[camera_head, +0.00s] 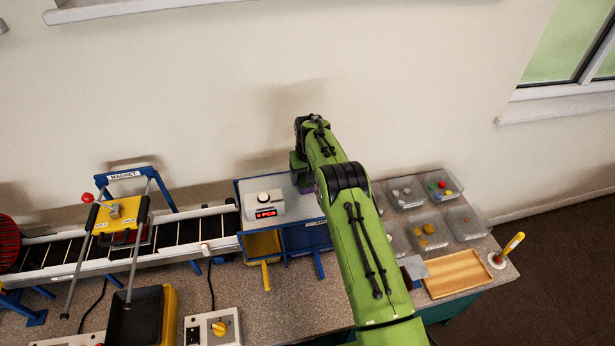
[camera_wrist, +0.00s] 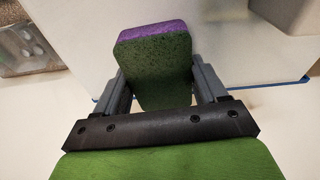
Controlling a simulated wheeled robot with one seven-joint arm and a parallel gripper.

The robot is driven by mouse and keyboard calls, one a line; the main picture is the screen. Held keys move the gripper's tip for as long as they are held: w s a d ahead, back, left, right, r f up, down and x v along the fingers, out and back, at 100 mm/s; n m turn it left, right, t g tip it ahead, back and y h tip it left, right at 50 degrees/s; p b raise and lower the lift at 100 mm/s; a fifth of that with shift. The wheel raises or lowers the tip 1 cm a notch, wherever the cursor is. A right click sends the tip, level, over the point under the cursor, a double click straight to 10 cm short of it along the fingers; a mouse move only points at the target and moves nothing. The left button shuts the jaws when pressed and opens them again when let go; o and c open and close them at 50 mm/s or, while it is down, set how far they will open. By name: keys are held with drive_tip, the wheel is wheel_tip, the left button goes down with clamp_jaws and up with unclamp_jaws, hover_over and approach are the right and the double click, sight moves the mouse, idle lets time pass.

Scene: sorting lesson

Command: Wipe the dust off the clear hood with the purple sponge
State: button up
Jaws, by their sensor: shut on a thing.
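The clear hood (camera_head: 285,222) is a blue-edged box over the end of the conveyor, at the middle of the head view. Its pale top panel (camera_wrist: 225,50) with a blue edge lies behind the sponge in the wrist view. My gripper (camera_wrist: 158,85) is shut on the sponge (camera_wrist: 155,60), which has a purple layer and a dark green speckled face, one finger on each side. In the head view my gripper is over the hood's right part, mostly hidden by my arm. A sliver of purple (camera_head: 305,190) shows at the hood top. I cannot tell whether they touch. No dust can be made out.
A white counter box with red digits (camera_head: 264,206) stands on the hood, left of my gripper. Clear bins (camera_head: 468,222) with small pieces, a wooden tray (camera_head: 458,273) and a yellow-handled tool (camera_head: 510,247) are at right. The conveyor (camera_head: 180,240) with a magnet frame (camera_head: 125,176) is at left.

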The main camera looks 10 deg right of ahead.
drive_tip(key=shift+f, duration=0.1)
drive_tip(key=shift+r+p, duration=1.8)
drive_tip(key=shift+r, duration=1.25)
wheel_tip(320, 180, up, 3)
drive_tip(key=shift+r+p, duration=0.15)
drive_tip(key=shift+p, duration=1.1)
